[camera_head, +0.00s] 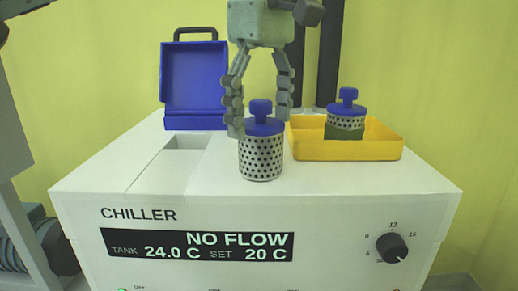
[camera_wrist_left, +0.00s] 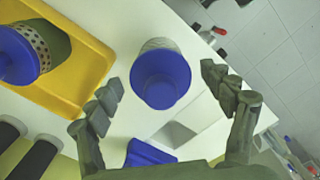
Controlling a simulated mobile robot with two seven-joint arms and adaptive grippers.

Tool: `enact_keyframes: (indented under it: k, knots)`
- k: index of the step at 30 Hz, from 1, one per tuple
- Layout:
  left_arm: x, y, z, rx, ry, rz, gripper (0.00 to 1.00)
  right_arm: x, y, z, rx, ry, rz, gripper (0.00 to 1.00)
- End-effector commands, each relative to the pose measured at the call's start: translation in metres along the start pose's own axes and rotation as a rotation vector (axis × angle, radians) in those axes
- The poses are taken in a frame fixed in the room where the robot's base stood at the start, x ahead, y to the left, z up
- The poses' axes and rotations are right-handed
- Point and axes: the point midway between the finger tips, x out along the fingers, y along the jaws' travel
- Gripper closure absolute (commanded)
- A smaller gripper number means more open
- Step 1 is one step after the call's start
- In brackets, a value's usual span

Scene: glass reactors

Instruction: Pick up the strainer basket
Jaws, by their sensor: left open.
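A strainer basket (camera_head: 261,158), a perforated metal cylinder with a blue knobbed lid, stands upright on the white chiller top. In the left wrist view its round blue lid (camera_wrist_left: 161,78) lies between my fingers. A second similar basket (camera_head: 346,122), with a green lower part, stands in the yellow tray; it also shows in the left wrist view (camera_wrist_left: 22,52). My left gripper (camera_head: 260,118) points down, open and empty, with fingers on either side of the nearer basket's knob. I cannot tell whether they touch the lid. My right gripper is out of view.
The yellow tray (camera_head: 300,148) sits close to the right of the nearer basket. An upright blue panel with a handle (camera_head: 195,85) stands behind a shallow opening (camera_head: 170,168) in the chiller (camera_head: 340,225). The chiller top is bare at front right.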

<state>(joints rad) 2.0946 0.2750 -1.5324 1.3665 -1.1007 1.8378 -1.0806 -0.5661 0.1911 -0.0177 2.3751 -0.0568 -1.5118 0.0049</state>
Motion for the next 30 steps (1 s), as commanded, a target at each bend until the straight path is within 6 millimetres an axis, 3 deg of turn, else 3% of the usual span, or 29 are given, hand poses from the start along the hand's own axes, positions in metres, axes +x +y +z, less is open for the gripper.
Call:
enact_keyframes:
  k: [4,12,27,30]
  knots:
    - [0.017,-0.001,-0.001,-0.002,0.000,0.000,0.19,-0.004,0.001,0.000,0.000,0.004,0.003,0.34]
    - [0.020,-0.001,0.000,-0.002,-0.001,0.002,0.19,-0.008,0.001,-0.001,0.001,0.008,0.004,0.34]
    - [0.020,-0.001,0.000,-0.002,-0.001,0.001,0.79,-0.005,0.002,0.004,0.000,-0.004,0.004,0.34]
    - [0.019,-0.001,0.000,-0.002,-0.001,0.002,0.79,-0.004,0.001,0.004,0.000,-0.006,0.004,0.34]
